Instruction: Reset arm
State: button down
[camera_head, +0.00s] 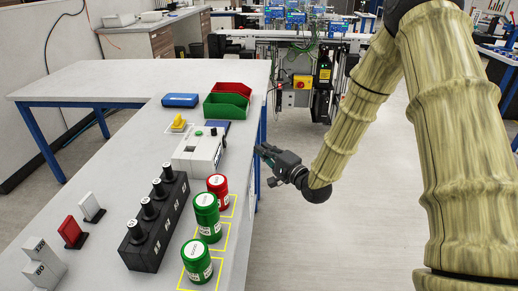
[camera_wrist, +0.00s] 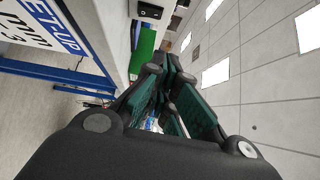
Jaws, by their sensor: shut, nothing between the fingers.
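My gripper (camera_head: 263,151) hangs in the air just right of the table edge in the head view, beside the white box with buttons. Its fingers point left toward the table. In the wrist view the dark green finger pads (camera_wrist: 172,95) are close together with nothing held between them. My arm, in a tan sleeve, comes down from the upper right to the gripper.
The white table (camera_head: 130,95) carries red and green canisters (camera_head: 207,215) in yellow outlines, a black block with several knobs (camera_head: 155,222), a white button box (camera_head: 199,151) and red and green bins (camera_head: 228,104). The floor (camera_head: 330,235) right of the table is clear. A conveyor station stands behind.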

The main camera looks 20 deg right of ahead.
dwell(0.4)
jog(key=s+a+f+n+g+h, duration=0.1)
jog(key=s+f+n+g+h, duration=0.3)
jog(key=s+f, duration=1)
jog(key=s+a+f+n+g+h, duration=0.1)
jog(key=s+f+n+g, duration=0.4)
jog(key=s+f, duration=0.85)
jog(key=s+f+n+g+h, duration=0.1)
jog(key=s+f+g, duration=0.3)
jog(key=s, duration=0.6)
jog(key=s+f+n+g+h+p, duration=0.1)
jog(key=s+f+n+g, duration=0.2)
jog(key=s+f, duration=0.3)
jog(key=s+g, duration=0.1)
jog(key=s, duration=0.3)
jog(key=shift+d+f+n, duration=0.25)
jog(key=shift+f+n, duration=0.05)
